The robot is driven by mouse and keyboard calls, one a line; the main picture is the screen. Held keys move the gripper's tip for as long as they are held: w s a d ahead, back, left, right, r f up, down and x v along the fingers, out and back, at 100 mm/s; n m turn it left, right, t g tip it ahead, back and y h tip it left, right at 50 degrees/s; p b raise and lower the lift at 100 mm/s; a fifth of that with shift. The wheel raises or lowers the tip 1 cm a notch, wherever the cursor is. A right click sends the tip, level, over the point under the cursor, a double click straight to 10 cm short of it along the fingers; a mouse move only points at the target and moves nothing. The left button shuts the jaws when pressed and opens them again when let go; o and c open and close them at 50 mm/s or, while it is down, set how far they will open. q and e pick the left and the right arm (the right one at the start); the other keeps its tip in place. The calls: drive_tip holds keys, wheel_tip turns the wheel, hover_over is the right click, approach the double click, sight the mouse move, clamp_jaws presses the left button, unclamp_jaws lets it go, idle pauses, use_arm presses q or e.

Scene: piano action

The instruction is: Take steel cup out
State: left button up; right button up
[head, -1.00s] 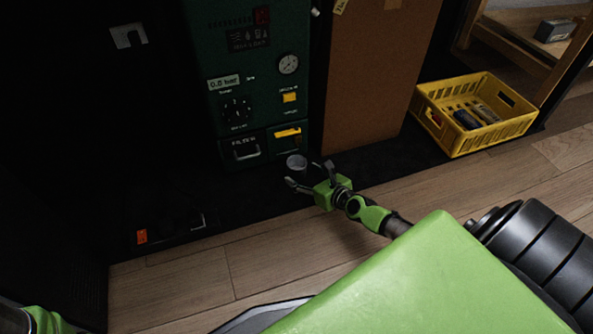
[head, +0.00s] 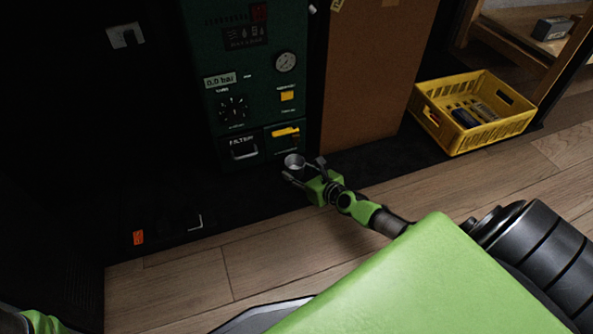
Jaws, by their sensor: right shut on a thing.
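The steel cup (head: 294,161) is a small round grey cup in front of the dark green machine (head: 228,60), near its lower right corner and below the yellow handle (head: 285,132). My right gripper (head: 305,172) reaches in from the right and is shut on the cup, one finger on each side. The cup looks upright with its open rim facing up. At my left, only a green part of my left arm shows at the bottom left corner; its fingers are outside the view.
A tall brown board (head: 370,80) stands right of the machine. An orange object (head: 138,237) lies at the lower left. The wooden floor (head: 190,280) in front is clear.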

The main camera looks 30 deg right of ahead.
sight(289, 160)
drive_tip(key=shift+r, duration=0.15)
wheel_tip(289, 160, up, 3)
drive_tip(key=p, duration=0.3)
drive_tip(key=shift+r, duration=0.15)
drive_tip(key=shift+s, duration=0.2)
drive_tip(key=s, duration=0.4)
drive_tip(key=s+b, duration=0.1)
drive_tip(key=s, duration=0.4)
drive_tip(key=s+b, duration=0.1)
drive_tip(key=s, duration=0.4)
drive_tip(key=shift+d, duration=0.4)
drive_tip(key=shift+s+d+b, duration=0.1)
drive_tip(key=shift+s+b, duration=0.25)
drive_tip(key=shift+s, duration=1.4)
idle(0.4)
